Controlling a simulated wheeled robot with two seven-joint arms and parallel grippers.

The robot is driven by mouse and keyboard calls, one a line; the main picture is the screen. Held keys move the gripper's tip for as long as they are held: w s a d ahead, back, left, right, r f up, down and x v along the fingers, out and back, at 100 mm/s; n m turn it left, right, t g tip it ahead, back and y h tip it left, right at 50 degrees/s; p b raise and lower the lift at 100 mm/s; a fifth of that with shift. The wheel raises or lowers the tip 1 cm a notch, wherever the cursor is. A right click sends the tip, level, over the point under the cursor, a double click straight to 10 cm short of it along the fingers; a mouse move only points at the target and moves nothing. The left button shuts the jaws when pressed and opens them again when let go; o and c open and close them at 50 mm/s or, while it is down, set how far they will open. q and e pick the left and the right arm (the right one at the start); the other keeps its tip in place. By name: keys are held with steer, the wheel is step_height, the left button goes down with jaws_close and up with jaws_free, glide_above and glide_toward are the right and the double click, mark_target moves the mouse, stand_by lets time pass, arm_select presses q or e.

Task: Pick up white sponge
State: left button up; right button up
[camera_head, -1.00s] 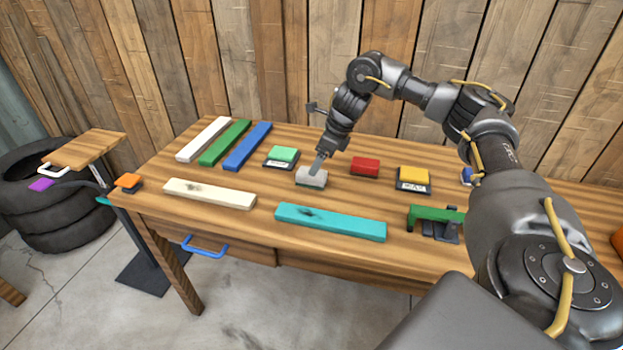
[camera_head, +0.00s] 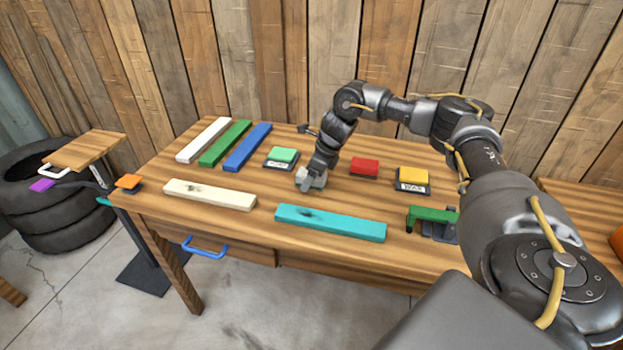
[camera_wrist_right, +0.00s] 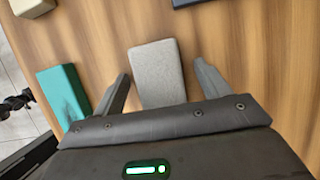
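The white sponge, a pale grey-white block (camera_head: 319,183), lies on the wooden table (camera_head: 250,222) near its middle and is partly hidden by my right gripper (camera_head: 311,180) in the head view. In the right wrist view the sponge (camera_wrist_right: 158,66) sits between the two fingers of my right gripper (camera_wrist_right: 162,70). The fingers are open, with a visible gap on each side of the sponge. Its lower end is hidden by the gripper body. My left gripper is not in view.
Near the sponge are a green sponge (camera_head: 284,154), a red block (camera_head: 364,167) and a yellow block (camera_head: 413,174). A teal bar (camera_head: 330,223) and a cream bar (camera_head: 209,194) lie in front. White, green and blue bars lie at the back left.

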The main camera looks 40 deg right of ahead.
steer(key=c, duration=1)
steer(key=shift+r, duration=0.15)
steer(key=shift+r, duration=0.25)
step_height(320, 180, up, 2)
steer(key=shift+w+r, duration=0.1)
steer(key=s+a+r, duration=0.2)
steer(key=a+r, duration=0.1)
steer(key=a, duration=0.1)
steer(key=s+a+r, duration=0.2)
steer(key=a+r, duration=0.1)
steer(key=a, duration=0.1)
steer(key=s+a+r, duration=0.3)
steer(key=a+r, duration=0.1)
steer(key=shift+a, duration=0.15)
